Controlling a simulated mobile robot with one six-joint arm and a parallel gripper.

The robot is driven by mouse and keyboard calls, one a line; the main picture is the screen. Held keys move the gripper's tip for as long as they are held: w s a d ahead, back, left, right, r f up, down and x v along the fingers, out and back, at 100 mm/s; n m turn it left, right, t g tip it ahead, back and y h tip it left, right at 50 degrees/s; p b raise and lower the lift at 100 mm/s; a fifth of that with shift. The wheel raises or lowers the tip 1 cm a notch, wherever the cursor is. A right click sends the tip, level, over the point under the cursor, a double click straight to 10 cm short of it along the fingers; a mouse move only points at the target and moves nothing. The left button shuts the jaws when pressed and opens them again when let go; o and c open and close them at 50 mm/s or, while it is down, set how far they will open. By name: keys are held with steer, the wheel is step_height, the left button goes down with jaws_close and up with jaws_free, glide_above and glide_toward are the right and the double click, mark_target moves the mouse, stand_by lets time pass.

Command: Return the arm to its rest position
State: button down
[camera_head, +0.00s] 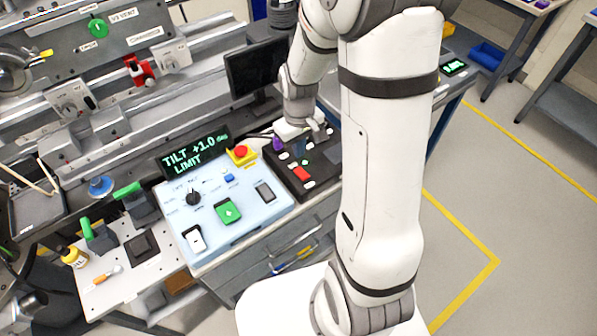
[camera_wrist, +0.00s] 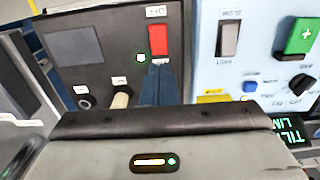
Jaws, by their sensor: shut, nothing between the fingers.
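My white arm (camera_head: 375,170) stands in the right middle of the head view and reaches over the bench. My gripper (camera_head: 304,155) is above the dark control box (camera_head: 318,178) and partly hard to make out there. In the wrist view its bluish fingers (camera_wrist: 158,72) are together and empty, with tips just beside the red switch (camera_wrist: 158,41). I cannot tell whether they touch it. A green light (camera_wrist: 141,57) glows beside the switch.
The pale blue control box (camera_head: 250,212) adjoins the dark one. Its display (camera_head: 195,151) reads "TILT +1.0 deg LIMIT". A red emergency button (camera_head: 240,152) and a dark monitor (camera_head: 256,68) stand close by. The floor (camera_head: 470,195) at right is open.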

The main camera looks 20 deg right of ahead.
stand_by(0.4)
steer(key=s+a+r+m+t, duration=0.1)
steer(key=s+r+m+t, duration=0.2)
steer(key=s+r, duration=1.1)
step_height(320, 180, up, 3)
steer(key=shift+r+m, duration=0.1)
steer(key=shift+m, duration=0.2)
